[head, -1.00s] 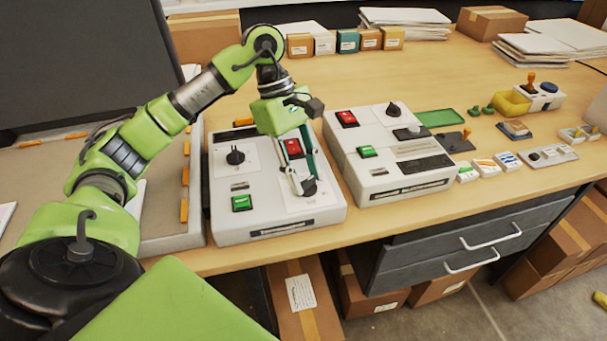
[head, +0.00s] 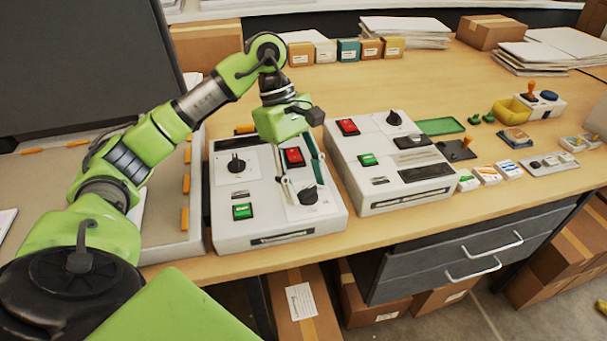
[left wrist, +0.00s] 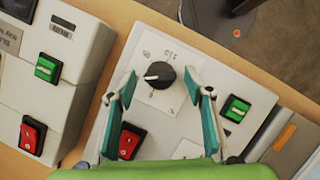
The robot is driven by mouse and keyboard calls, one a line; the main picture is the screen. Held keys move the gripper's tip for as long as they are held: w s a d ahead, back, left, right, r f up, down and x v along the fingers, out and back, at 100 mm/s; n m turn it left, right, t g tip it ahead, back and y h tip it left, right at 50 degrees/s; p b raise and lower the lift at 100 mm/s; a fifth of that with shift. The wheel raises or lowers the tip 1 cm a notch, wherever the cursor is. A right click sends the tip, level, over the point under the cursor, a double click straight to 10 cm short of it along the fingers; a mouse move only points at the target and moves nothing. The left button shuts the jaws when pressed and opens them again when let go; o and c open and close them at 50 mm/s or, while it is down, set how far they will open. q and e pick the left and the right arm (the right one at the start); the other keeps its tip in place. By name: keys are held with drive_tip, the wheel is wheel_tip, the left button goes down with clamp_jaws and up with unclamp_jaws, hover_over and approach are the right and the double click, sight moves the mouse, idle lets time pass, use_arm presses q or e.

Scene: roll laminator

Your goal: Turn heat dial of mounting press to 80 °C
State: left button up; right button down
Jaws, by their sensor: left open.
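A white machine (head: 262,222) stands below my left gripper, with two black dials, a red switch and a green switch. Its front-right dial (head: 308,194) sits on a pale scale plate. In the left wrist view this dial (left wrist: 161,75) shows a white pointer line toward the picture's left; the scale figures are too small to read surely. My left gripper (head: 306,191) points down over it and is open; in the left wrist view the fingertips (left wrist: 160,80) are on either side of the dial, with visible gaps. My right gripper is out of view.
The red switch (head: 293,157), green switch (head: 242,211) and rear-left dial (head: 236,165) are on the same machine. A second white machine (head: 405,190) stands close on the right. A large grey-topped device (head: 165,225) is on the left.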

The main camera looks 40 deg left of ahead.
use_arm(q)
drive_tip(key=v, duration=1.2)
drive_tip(key=shift+d+f, duration=0.1)
drive_tip(key=shift+d, duration=0.05)
idle(0.3)
